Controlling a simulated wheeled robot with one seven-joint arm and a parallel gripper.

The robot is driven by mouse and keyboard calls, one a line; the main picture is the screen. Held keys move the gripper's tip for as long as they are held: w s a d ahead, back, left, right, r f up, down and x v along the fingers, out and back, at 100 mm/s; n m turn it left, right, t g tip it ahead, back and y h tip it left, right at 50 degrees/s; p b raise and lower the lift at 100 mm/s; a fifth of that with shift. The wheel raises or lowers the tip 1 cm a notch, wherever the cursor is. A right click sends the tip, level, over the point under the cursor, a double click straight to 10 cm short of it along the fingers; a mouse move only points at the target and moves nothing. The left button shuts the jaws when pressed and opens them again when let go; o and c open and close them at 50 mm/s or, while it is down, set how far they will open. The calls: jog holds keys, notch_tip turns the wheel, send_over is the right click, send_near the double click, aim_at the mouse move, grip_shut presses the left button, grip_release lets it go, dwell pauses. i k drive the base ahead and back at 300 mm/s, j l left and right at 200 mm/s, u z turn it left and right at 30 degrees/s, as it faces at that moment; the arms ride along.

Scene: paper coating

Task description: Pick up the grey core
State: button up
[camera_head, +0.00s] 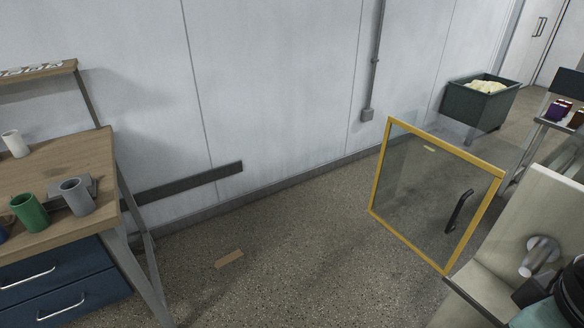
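The grey core (76,197) is a short hollow cylinder standing upright on the wooden workbench (50,165) at the left, near the bench's right edge. A green core (30,212) stands just left of it.
The bench has blue drawers (63,302) and a shelf (37,69) above. An open yellow-framed clear door (425,190) juts out from a machine (545,225) at the right. A dark bin (480,104) stands farther back. A brown piece (229,259) lies on the otherwise clear middle floor.

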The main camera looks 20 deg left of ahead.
aim_at(75, 192)
jog(key=u, duration=2.2)
jog(key=i+j, duration=0.2)
jog(key=i, duration=0.25)
jog(key=i+j+u, duration=0.15)
jog(key=i, duration=0.3)
jog(key=i+j, duration=0.15)
jog(key=i, duration=0.3)
